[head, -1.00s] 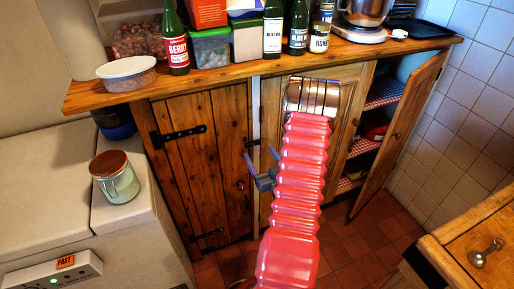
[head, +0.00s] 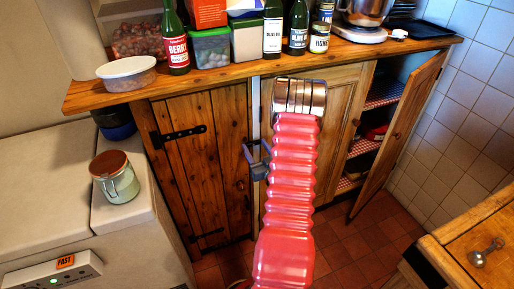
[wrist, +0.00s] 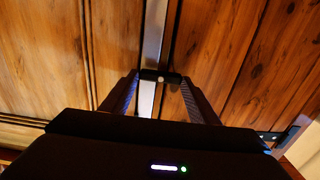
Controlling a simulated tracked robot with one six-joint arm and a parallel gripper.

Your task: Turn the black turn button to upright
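In the head view my gripper (head: 257,152) is at the pale strip between the left plank door (head: 195,165) and the middle door (head: 340,120). The button is not clearly seen there.
The right cupboard door (head: 405,130) stands open, showing shelves. Bottles, tubs and a mixer (head: 366,25) stand on the wooden worktop (head: 225,68) above. A lidded jar (head: 115,178) is on the pale unit at left. A drawer unit (head: 480,225) is at front right.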

